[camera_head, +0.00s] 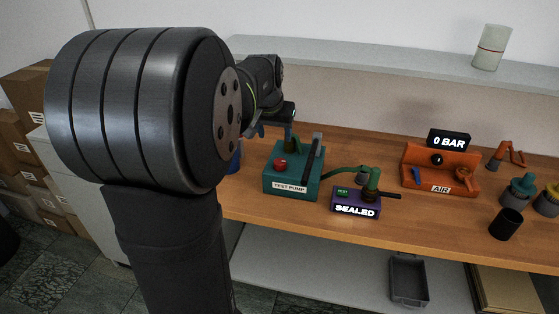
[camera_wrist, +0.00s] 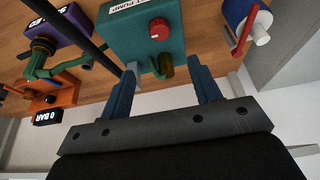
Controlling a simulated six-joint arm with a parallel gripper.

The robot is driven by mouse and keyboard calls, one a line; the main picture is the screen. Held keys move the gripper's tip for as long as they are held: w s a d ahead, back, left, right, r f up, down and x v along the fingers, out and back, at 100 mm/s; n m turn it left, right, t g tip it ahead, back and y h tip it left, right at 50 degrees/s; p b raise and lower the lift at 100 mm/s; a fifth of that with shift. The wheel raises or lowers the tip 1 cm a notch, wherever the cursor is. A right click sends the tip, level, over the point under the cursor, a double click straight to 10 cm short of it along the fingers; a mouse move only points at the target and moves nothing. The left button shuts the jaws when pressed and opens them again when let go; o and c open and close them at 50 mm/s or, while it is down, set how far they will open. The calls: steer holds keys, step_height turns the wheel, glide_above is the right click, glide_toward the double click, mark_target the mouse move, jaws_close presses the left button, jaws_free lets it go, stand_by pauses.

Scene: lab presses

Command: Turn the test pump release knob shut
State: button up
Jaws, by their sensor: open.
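The test pump (camera_head: 291,183) is a teal box with a white "TEST PUMP" label and a dark lever on its right side; it also shows in the wrist view (camera_wrist: 125,40). A round red knob (camera_head: 280,163) sits on its top. The red knob is clear of my fingers in the wrist view (camera_wrist: 159,29). My gripper (camera_wrist: 163,76) is open, its two blue fingers apart with nothing clamped between them. The fingertips are close to the pump's back edge, by an olive cylinder (camera_wrist: 166,67). In the head view my arm hides most of the gripper.
A purple box (camera_head: 357,202) reading "SEALED" stands right of the pump, joined by a green hose. An orange "AIR" unit (camera_head: 440,174) with a "0 BAR" display (camera_head: 449,141) is farther right. A blue cylinder with a red handle (camera_wrist: 245,20) stands beside the pump. A shelf runs behind.

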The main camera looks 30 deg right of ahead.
mark_target(280, 162)
steer(key=x, duration=1.5)
steer(key=c, duration=1)
